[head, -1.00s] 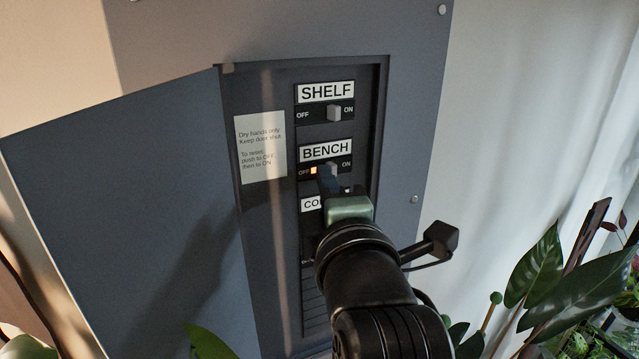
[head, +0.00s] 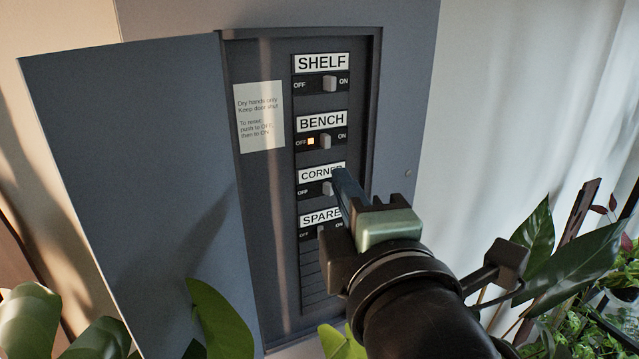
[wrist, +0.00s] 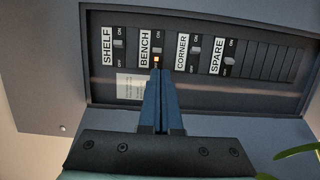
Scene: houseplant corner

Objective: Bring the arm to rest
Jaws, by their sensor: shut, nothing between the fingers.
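The open breaker panel (head: 262,200) holds a column of labelled switches. The SHELF switch (head: 330,84) sits toward ON. The BENCH switch (head: 325,142) sits slightly less far toward ON, with an orange light (head: 311,141) lit beside OFF; I cannot tell its exact position. The CORNER switch (head: 328,188) is partly covered by my fingers. In the wrist view the SPARE switch (wrist: 229,62) sits toward OFF. My gripper (head: 338,176) is shut and empty, its blue fingers in front of the CORNER row in the head view. The wrist view shows the fingers (wrist: 160,82) together, below the BENCH row.
The panel's door (head: 135,160) stands open to the left. A paper note (head: 259,117) is fixed inside the panel. Leafy plants stand low on the left (head: 30,320) and on the right (head: 565,260), near my arm. The pale wall on the right is clear higher up.

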